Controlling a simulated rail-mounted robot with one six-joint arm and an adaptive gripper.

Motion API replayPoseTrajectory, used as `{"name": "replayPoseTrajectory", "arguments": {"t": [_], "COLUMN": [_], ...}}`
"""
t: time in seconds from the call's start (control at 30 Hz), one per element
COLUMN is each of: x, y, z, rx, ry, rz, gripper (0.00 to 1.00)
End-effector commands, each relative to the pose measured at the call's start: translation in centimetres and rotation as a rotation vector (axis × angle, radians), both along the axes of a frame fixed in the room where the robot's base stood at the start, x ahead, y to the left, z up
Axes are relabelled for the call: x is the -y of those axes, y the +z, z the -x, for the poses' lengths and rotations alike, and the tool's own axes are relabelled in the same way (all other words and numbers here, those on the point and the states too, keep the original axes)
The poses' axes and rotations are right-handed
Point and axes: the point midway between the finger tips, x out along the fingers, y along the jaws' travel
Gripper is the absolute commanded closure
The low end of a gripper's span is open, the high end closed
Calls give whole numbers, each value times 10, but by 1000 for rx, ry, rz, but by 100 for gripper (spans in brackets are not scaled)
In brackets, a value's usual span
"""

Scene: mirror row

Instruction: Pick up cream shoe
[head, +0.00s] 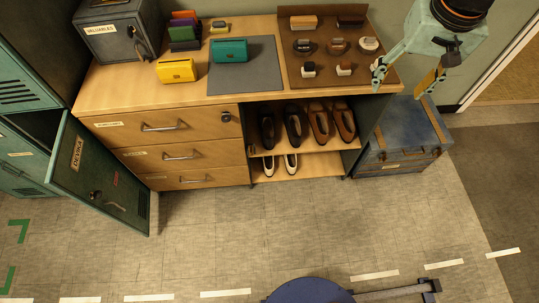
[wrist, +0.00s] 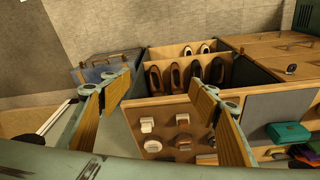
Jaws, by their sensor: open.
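A pair of cream shoes with dark insides stands on the lower shelf of the open cubby, a left one (head: 269,166) and a right one (head: 291,164). The pair also shows small in the wrist view, as one shoe (wrist: 188,51) and the other (wrist: 204,49). My gripper (head: 406,78) is open and empty, high above the right end of the counter, well apart from the shoes. Its two fingers frame the brown board and cubby in the wrist view (wrist: 162,92).
Dark and brown shoes (head: 318,124) fill the upper shelf (head: 256,151) above the cream pair. A blue trunk (head: 412,135) stands right of the cubby. An open green locker door (head: 98,175) juts out at left.

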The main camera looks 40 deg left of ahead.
Motion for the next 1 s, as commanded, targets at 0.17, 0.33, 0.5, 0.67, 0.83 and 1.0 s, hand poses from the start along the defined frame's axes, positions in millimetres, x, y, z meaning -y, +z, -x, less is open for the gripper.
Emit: {"name": "replayPoseTrajectory", "arguments": {"t": [0.17,0.33,0.5,0.67,0.83,1.0], "x": [-27,-51,-75,-97,-120,-141], "y": [-35,-68,-103,-136,-173,-211], "z": [-7,-12,-13,-13,-9,-3], "rx": [-17,-30,-43,-56,-69,-81], "ry": [40,78,116,151,189,227], "rz": [10,19,28,37,47,57], "gripper": [44,44,44,44,44,44]}}
